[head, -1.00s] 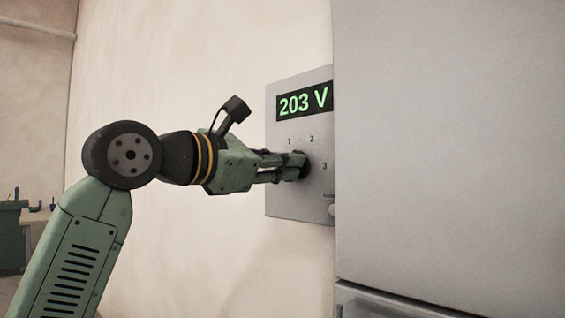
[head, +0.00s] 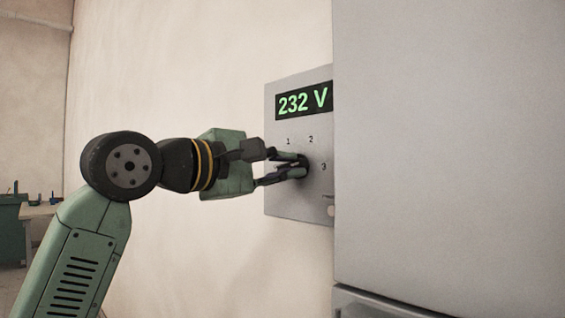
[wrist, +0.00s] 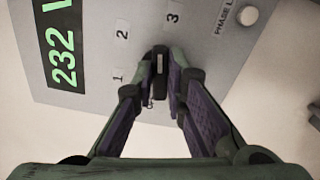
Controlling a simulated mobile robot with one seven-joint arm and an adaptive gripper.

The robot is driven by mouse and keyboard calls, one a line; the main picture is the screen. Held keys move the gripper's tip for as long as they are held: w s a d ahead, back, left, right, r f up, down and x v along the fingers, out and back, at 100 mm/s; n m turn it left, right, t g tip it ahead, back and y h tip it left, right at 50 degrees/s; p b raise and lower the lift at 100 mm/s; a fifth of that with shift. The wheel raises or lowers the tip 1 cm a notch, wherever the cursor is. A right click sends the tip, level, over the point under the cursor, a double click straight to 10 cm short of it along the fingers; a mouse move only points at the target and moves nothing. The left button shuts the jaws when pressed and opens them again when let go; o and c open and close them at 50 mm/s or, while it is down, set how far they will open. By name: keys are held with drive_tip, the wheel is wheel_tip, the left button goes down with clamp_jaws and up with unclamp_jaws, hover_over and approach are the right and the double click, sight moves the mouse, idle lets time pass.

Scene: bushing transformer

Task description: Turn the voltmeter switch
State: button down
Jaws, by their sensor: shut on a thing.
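The voltmeter panel (head: 290,203) is a grey plate on the wall. Its black display (head: 304,101) reads 232 V in green; in the wrist view the display (wrist: 63,52) is partly cut off and sideways. The dark round switch (wrist: 158,68) sits below the display, with a white line on its bar and the labels 1, 2 and 3 around it. My gripper (wrist: 160,76) is shut on the switch bar, one finger on each side. In the head view my gripper (head: 291,167) hides most of the switch.
A large grey cabinet (head: 445,140) stands right of the panel and overlaps its right edge. A small round pale button (wrist: 248,15) sits by a "PHASE L" label, partly cut off. A bench with green items (head: 38,215) is far left. The wall left of the panel is clear.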

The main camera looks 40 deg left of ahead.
drive_tip(key=shift+m, duration=1.5)
drive_tip(key=c, duration=1.6)
unclamp_jaws()
drive_tip(key=s, duration=1.2)
drive_tip(key=shift+a, duration=0.45)
